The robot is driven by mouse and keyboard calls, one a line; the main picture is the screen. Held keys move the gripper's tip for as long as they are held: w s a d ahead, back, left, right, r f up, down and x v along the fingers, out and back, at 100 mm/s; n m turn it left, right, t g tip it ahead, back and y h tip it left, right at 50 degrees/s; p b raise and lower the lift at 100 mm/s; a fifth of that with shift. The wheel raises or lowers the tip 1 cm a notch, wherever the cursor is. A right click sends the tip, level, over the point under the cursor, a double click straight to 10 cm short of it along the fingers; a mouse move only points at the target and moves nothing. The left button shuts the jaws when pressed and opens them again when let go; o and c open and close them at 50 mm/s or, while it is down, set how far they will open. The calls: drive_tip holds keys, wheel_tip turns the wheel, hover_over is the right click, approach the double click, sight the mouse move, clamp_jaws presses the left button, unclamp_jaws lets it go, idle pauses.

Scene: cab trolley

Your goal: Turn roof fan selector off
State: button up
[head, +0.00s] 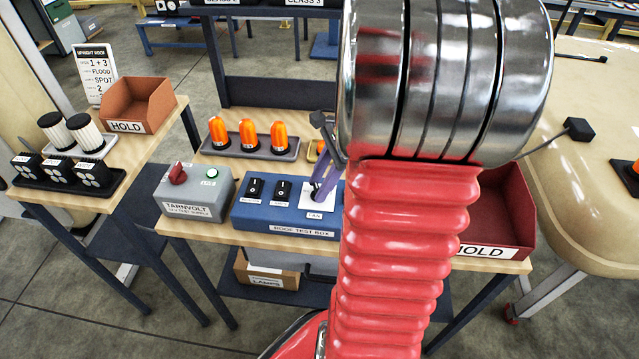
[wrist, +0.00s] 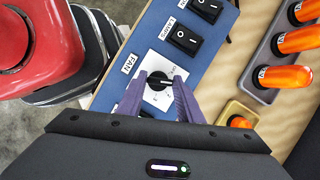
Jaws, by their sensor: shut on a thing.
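The roof test box (head: 290,221) is a blue box on the wooden trolley top, with rocker switches and a white plate labelled FAN. The fan selector (wrist: 157,82) is a round black knob on that white plate (wrist: 150,63). My gripper (wrist: 156,80) has purple fingers, one on each side of the knob, and is shut on it. In the head view my gripper (head: 321,192) reaches down onto the fan plate, and its fingers hide most of the knob. The white pointer mark is on the knob's right side in the wrist view.
A grey supply box (head: 194,193) with a red knob and green light stands left of the test box. Orange beacons (head: 249,136) sit in a tray behind. A red HOLD bin (head: 507,215) is at right.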

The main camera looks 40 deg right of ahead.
drive_tip(key=n+g, duration=0.1)
drive_tip(key=n, duration=0.3)
drive_tip(key=shift+w+f+n+g+y, duration=0.1)
drive_tip(key=shift+n+g+y, duration=0.2)
drive_tip(key=shift+g, duration=0.1)
drive_tip(key=n, duration=0.2)
drive_tip(key=n+g, duration=0.1)
drive_tip(key=n, duration=0.1)
drive_tip(key=shift+w+g, duration=0.1)
drive_tip(key=shift+g, duration=0.2)
drive_tip(key=o, duration=1.1)
drive_tip(key=shift+r, duration=0.2)
drive_tip(key=v, duration=1.3)
drive_tip(key=shift+w+r, duration=0.15)
drive_tip(key=shift+r, duration=0.1)
